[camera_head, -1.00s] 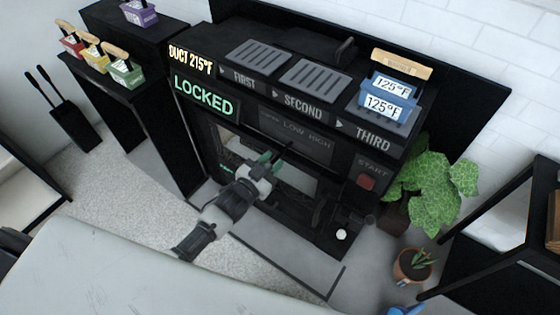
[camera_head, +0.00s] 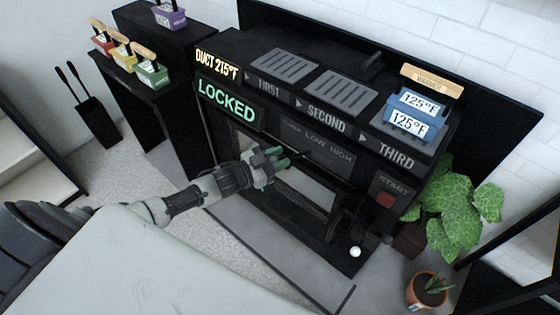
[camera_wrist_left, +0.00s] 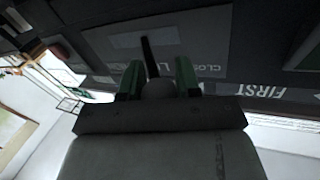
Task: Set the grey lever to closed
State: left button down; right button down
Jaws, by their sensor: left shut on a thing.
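The lever (camera_wrist_left: 150,57) shows in the left wrist view as a dark rod with a rounded grey knob (camera_wrist_left: 157,88). The knob sits between the green fingertips of my left gripper (camera_wrist_left: 158,80), which is shut on it. The fingers and wrist hide most of the lever there. Part of the word CLOSED shows upside down on the panel in the wrist view. My right gripper is not in view.
The black machine (camera_head: 222,150) has a lit LOCKED sign (camera_head: 227,102) and a red START button (camera_head: 385,199). A blue basket (camera_head: 411,113) stands on its THIRD slot. Potted plants (camera_head: 455,215) stand at right. A pale surface (camera_head: 170,265) lies in front.

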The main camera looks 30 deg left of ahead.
pick_arm(q)
jog(key=shift+w+a+r, duration=0.1)
jog(key=shift+w+a, duration=0.05)
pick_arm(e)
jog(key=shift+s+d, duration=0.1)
pick_arm(q)
jog(key=c, duration=1.1)
grip_release()
jog(key=o, duration=0.3)
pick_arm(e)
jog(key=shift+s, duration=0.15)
pick_arm(q)
jog(key=shift+s+a, duration=0.2)
jog(key=shift+s, duration=0.25)
jog(key=v, duration=0.9)
jog(key=shift+s+a+p, duration=0.25)
jog(key=shift+s+p, duration=0.05)
jog(key=shift+s, duration=0.05)
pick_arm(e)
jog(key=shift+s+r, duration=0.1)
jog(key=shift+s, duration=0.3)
